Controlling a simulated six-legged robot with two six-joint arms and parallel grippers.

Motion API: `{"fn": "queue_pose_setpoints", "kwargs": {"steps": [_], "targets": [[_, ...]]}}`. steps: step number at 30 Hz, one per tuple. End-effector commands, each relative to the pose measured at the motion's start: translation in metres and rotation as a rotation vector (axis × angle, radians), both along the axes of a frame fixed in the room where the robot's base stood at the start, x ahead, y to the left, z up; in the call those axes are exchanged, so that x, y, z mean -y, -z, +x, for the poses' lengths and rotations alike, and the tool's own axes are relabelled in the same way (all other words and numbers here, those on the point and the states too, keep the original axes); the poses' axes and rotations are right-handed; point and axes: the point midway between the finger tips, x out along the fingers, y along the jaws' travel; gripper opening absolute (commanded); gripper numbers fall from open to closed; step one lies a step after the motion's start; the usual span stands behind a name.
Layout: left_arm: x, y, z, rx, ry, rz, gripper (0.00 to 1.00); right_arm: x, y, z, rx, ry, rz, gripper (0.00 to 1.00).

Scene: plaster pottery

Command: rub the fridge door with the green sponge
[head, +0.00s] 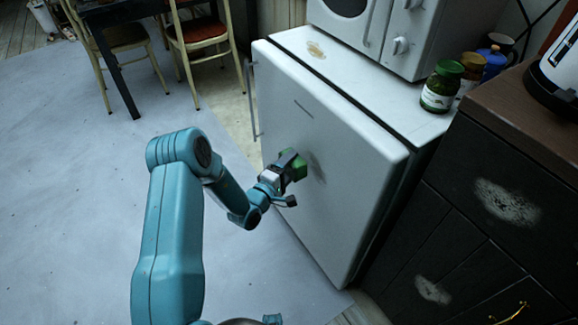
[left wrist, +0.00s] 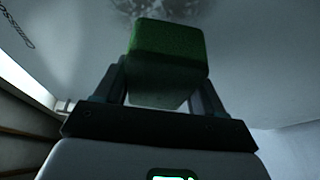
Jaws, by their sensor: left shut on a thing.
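The white fridge door (head: 335,150) faces me, with a grey smudge (head: 317,168) near its middle. The smudge also shows in the left wrist view (left wrist: 165,8), just beyond the sponge. My left gripper (head: 288,172) is shut on the green sponge (head: 299,169), in front of the door beside the smudge. In the left wrist view the sponge (left wrist: 167,50) sits between the two fingers (left wrist: 162,88). I cannot tell whether the sponge touches the door. My right gripper is not in view.
A microwave (head: 400,35), a green-lidded jar (head: 442,86) and a blue canister (head: 494,62) stand on the fridge. A dark drawer cabinet (head: 470,215) stands close on the right. The door handle (head: 252,100) sticks out at the left. The floor (head: 75,190) at left is clear.

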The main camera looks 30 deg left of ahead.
Motion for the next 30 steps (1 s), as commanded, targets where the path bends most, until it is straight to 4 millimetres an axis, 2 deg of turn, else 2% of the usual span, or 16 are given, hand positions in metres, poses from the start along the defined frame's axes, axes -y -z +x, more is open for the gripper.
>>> {"fn": "queue_pose_setpoints", "kwargs": {"steps": [30], "targets": [[0.008,0.000,0.017,0.000,0.001,0.000,0.52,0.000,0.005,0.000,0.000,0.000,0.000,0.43]]}}
